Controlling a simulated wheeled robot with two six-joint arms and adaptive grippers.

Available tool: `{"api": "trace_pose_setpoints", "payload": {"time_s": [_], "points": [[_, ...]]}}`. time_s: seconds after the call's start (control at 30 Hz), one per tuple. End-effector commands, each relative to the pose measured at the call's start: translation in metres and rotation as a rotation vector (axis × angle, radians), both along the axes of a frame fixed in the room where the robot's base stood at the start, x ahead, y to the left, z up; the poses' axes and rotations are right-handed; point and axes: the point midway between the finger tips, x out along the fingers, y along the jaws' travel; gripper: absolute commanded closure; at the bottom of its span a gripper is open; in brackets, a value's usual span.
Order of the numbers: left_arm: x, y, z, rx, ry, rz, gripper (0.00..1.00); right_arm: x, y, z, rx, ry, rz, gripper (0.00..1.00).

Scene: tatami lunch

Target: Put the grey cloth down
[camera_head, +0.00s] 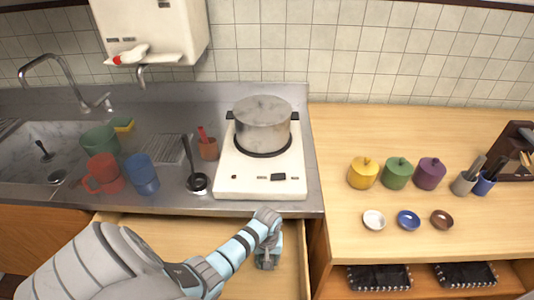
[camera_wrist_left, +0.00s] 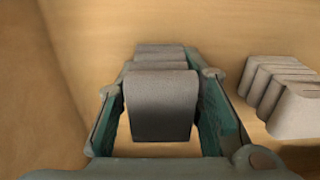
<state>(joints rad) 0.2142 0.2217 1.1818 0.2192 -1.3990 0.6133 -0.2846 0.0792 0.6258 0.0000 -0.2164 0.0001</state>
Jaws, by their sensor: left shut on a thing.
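My left gripper (camera_head: 268,260) reaches down over the open wooden drawer (camera_head: 180,232) below the counter. In the left wrist view, my left gripper (camera_wrist_left: 162,120) has its two fingers closed on the sides of a grey folded cloth (camera_wrist_left: 160,100). Another grey folded piece shows behind the cloth; I cannot tell if it is part of the same one. The drawer's wooden wall and floor surround it. I cannot tell whether the cloth touches the drawer floor. The cloth is hidden in the head view. My right gripper is out of view.
Lighter grey folded cloths (camera_wrist_left: 285,95) stand at right in the left wrist view. A pot (camera_head: 262,122) sits on a white stove (camera_head: 240,178) above the drawer. A ladle (camera_head: 196,180), blue cup (camera_head: 142,175) and red mug (camera_head: 102,173) stand left of it.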

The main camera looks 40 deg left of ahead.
Motion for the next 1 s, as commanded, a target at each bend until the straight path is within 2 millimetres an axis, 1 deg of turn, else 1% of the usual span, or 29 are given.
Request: {"api": "trace_pose_setpoints", "payload": {"time_s": [0.1, 0.27, 0.33, 0.37, 0.4, 0.47, 0.6, 0.8, 0.87, 0.97, 1.0], "points": [[-0.003, -0.001, 0.000, -0.002, 0.004, 0.001, 0.97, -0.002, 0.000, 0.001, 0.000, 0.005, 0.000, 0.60], [-0.003, -0.001, -0.002, -0.002, 0.006, 0.002, 0.97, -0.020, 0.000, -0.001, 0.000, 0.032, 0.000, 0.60], [-0.003, -0.001, -0.004, -0.003, 0.007, 0.002, 0.97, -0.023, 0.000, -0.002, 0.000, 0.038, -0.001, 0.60], [-0.003, -0.001, -0.004, -0.002, 0.006, 0.002, 0.62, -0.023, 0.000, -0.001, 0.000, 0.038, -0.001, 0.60], [-0.003, -0.001, -0.004, -0.002, 0.006, 0.002, 0.56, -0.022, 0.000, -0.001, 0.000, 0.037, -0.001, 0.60], [-0.003, -0.001, -0.003, -0.002, 0.006, 0.002, 0.47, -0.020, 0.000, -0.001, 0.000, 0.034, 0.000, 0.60], [-0.003, -0.001, -0.003, -0.002, 0.006, 0.002, 0.47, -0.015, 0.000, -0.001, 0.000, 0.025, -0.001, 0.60], [-0.003, -0.001, -0.001, -0.002, 0.006, 0.002, 0.47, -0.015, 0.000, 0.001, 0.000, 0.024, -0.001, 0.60], [-0.002, -0.001, 0.005, -0.002, 0.004, 0.001, 0.47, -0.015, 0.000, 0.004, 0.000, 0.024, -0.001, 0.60], [-0.002, 0.000, 0.022, -0.003, 0.003, 0.001, 0.47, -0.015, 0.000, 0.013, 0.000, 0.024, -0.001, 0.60], [-0.002, 0.000, 0.032, -0.002, 0.002, 0.001, 0.47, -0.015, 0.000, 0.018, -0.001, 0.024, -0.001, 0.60]]}}
